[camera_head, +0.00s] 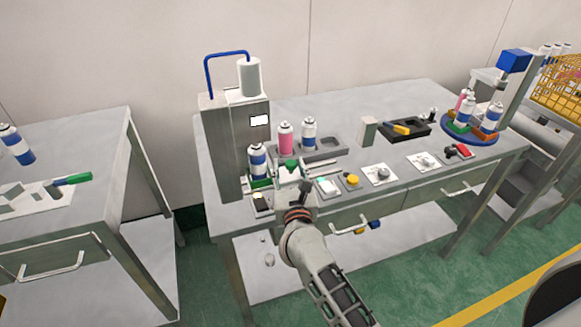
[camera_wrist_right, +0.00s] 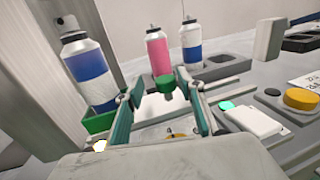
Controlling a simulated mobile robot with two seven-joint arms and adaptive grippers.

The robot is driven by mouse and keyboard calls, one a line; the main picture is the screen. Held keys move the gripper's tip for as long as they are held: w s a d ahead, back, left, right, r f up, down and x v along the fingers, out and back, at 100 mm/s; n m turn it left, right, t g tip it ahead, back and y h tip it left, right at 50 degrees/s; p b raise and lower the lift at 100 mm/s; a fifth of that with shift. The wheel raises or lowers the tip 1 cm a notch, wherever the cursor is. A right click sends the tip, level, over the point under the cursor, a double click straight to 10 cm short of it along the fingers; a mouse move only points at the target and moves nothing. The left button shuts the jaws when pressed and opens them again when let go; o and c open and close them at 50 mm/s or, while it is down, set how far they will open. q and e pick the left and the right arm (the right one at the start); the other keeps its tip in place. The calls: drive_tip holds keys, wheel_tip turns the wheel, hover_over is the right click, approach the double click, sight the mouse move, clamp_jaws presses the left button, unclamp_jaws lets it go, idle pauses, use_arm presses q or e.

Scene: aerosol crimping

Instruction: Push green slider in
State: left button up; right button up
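A green knob (camera_wrist_right: 167,83) on a white block (camera_wrist_right: 160,106) is in front of the machine; the knob also shows in the head view (camera_head: 289,162). A green holder (camera_wrist_right: 99,123) carries a blue-and-white can (camera_head: 257,160) at the machine's foot. I cannot tell for sure which green part is the slider. My right gripper (camera_head: 290,176) is low over the front of the fixture. Its fingers (camera_wrist_right: 165,92) are spread, with gaps on both sides of the knob, and they hold nothing. Its body hides part of the fixture in the head view. My left gripper is not in view.
The grey machine column (camera_head: 223,140) stands left of the fixture. A pink can (camera_head: 286,139) and another blue-and-white can (camera_head: 309,133) stand in a grey rack behind. A yellow button (camera_head: 352,180) and a small green-lit box (camera_head: 327,186) lie to the right.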

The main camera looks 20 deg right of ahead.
drive_tip(key=shift+d, duration=0.15)
drive_tip(key=shift+s, duration=0.2)
drive_tip(key=s, duration=0.3)
drive_tip(key=s+a, duration=0.1)
drive_tip(key=s, duration=0.3)
drive_tip(key=s+a, duration=0.1)
drive_tip(key=s, duration=0.3)
drive_tip(key=shift+s+a, duration=0.15)
drive_tip(key=shift+s, duration=0.05)
